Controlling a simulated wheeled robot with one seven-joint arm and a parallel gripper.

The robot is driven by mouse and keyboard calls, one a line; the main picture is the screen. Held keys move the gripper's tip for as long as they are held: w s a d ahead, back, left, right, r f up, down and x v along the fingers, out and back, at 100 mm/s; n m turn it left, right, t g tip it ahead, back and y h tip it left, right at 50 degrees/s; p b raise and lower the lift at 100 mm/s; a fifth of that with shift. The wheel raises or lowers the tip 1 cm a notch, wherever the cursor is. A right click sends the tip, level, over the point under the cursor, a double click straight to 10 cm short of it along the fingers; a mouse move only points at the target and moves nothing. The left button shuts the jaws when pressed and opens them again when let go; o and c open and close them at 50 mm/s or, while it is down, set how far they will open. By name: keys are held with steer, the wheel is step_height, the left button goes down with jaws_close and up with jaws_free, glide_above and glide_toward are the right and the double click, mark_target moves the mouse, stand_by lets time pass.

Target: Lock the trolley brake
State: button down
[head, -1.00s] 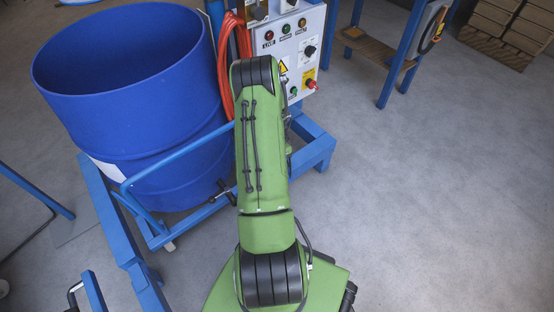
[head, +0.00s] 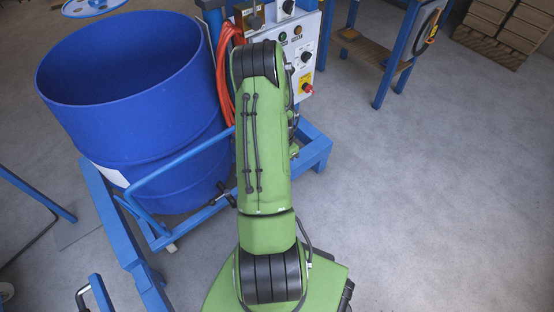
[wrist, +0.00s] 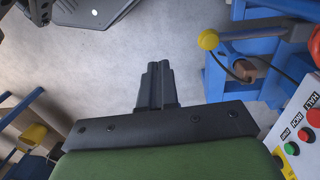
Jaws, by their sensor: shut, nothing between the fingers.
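The blue trolley (head: 112,222) carries a large open blue drum (head: 140,135) at the left of the head view. It has a thin blue handle rail (head: 180,158) and a small pale caster (head: 171,247). A dark clamp-like part (head: 224,191) sits at the drum's lower right; I cannot tell whether it is the brake. My gripper (wrist: 158,68) is shut and empty, above grey floor in the wrist view. In the head view my green arm hides it. A lever with a yellow knob (wrist: 208,39) is right of the gripper, apart from it; its role is unclear.
A control panel (head: 306,60) with lamps and a red button stands behind my arm; a button panel (wrist: 302,130) is at the wrist view's right edge. Orange hose (head: 226,85) hangs beside the drum. A blue-legged bench (head: 385,70) is behind. Floor at the right is clear.

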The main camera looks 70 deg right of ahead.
steer(key=s+r, duration=0.1)
steer(key=s+a+r, duration=0.1)
steer(key=s+a+r+p, duration=0.1)
steer(key=s, duration=0.1)
stand_by(0.6)
